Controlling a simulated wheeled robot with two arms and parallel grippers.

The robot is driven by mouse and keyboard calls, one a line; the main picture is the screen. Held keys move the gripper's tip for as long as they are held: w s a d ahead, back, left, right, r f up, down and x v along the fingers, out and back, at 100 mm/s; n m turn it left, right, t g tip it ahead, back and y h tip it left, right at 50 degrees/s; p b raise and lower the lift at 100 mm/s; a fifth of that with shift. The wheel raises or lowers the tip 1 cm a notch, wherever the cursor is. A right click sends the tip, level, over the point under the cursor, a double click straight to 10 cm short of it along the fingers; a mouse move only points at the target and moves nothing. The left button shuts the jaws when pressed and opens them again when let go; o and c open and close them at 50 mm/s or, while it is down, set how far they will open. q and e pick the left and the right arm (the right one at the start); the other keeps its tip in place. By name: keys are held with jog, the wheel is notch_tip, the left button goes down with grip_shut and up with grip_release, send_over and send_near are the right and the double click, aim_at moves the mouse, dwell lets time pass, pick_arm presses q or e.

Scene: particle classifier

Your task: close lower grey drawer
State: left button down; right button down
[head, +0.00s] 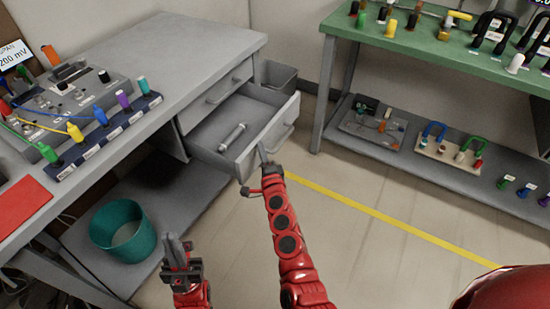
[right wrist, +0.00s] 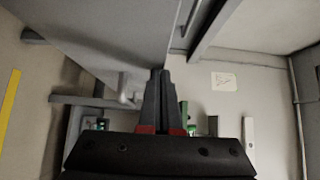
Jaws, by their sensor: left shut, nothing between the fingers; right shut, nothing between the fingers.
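The lower grey drawer (head: 272,129) stands pulled out of the grey workbench in the head view. A pale metal cylinder (head: 233,137) lies inside it. My right gripper (head: 262,152) is shut and empty, with its tips at the drawer's front panel; I cannot tell whether they touch. In the right wrist view the shut fingers (right wrist: 160,75) are close to a large grey panel (right wrist: 115,35). My left gripper (head: 175,244) is shut and empty, apart from the drawer, to the right of the teal bin.
The upper drawer (head: 218,93) looks closed. The teal bin (head: 105,238) stands on the bench's lower shelf. A grey bin (head: 278,75) stands behind the open drawer. A green-topped table (head: 425,45) is at right. The floor between, crossed by a yellow line (head: 380,215), is clear.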

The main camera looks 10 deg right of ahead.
jog(key=w+a+b, duration=0.2)
jog(key=w+a, duration=0.1)
jog(key=a, duration=0.1)
jog(key=w+a+b, duration=0.2)
jog(key=w+a, duration=0.1)
jog(key=a, duration=0.1)
jog(key=w+a+b, duration=0.3)
jog(key=a, duration=0.1)
jog(key=shift+w+a+f, duration=0.15)
jog(key=shift+a, duration=0.2)
jog(key=shift+w+a+b, duration=0.55)
jog(key=shift+a+b, duration=0.05)
jog(key=shift+a, duration=0.2)
jog(key=shift+d, duration=0.1)
